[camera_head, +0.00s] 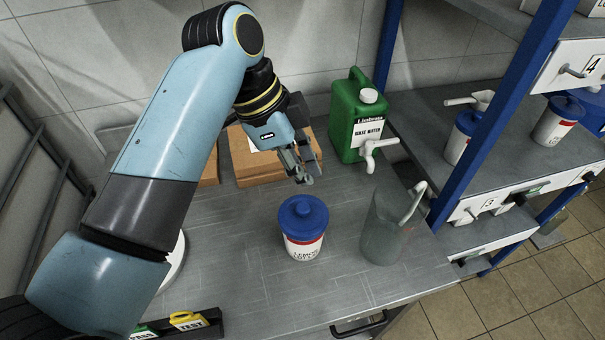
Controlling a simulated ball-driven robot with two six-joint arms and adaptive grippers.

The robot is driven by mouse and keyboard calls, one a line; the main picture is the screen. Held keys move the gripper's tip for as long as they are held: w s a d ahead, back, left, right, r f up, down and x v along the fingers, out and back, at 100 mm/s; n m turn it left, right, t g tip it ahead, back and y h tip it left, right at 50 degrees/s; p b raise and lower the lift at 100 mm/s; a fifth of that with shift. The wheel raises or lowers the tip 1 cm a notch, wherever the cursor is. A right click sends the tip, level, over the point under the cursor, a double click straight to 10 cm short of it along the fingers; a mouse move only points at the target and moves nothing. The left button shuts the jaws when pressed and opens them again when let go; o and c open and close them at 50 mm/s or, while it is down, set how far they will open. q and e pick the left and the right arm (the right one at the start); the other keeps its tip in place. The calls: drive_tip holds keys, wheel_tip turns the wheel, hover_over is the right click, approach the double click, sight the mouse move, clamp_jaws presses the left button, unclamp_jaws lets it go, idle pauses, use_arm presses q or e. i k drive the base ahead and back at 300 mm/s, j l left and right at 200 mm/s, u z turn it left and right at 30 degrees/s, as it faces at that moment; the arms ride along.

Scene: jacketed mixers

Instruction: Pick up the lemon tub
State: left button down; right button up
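The lemon tub (303,246) is a white tub with a red band, dark lettering and a blue lid with a knob. It stands upright on the grey metal worktop, near the middle of the view. My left gripper (305,180) hangs above and behind the tub, close to its lid in the picture but not touching it. Its grey fingers look apart, with nothing between them. My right gripper is not in view.
A green rinse water canister (346,124) with a white tap stands behind. A clear jug (383,228) stands right of the tub. Cardboard boxes (254,165) lie at the back. A blue-framed shelf (470,150) with other tubs bounds the right. The worktop's front is mostly clear.

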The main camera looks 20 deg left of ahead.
sight(299, 251)
drive_tip(key=k, duration=1)
